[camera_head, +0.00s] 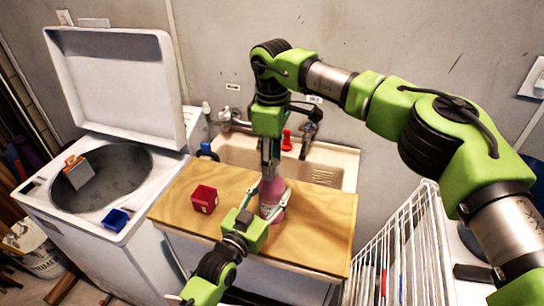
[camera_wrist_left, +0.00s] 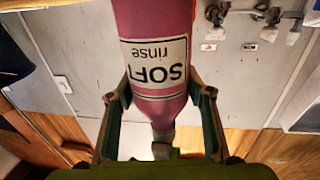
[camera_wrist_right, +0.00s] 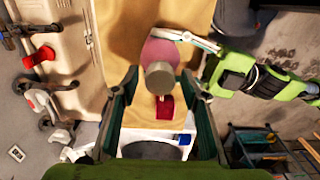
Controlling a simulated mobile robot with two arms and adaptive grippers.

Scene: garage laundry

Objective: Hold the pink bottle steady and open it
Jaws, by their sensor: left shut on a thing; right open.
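The pink bottle (camera_head: 272,192) stands upright on the wooden counter in the head view. My left gripper (camera_head: 264,199) is shut around its body from the front. In the left wrist view the bottle (camera_wrist_left: 157,20), with a "SOFT rinse" label, appears upside down between the left fingers (camera_wrist_left: 162,92). Its grey cap (camera_wrist_left: 163,140) is on the neck. My right gripper (camera_head: 269,170) points down over the bottle's top. In the right wrist view the cap (camera_wrist_right: 159,78) lies between the open right fingers (camera_wrist_right: 159,85); I cannot tell whether they touch it.
A red box (camera_head: 204,199) sits left of the bottle on the wooden counter (camera_head: 315,225). A sink (camera_head: 325,165) with taps is behind. An open top-loading washer (camera_head: 100,185) stands left, with a blue box (camera_head: 115,220) on its edge. A white drying rack (camera_head: 400,250) stands right.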

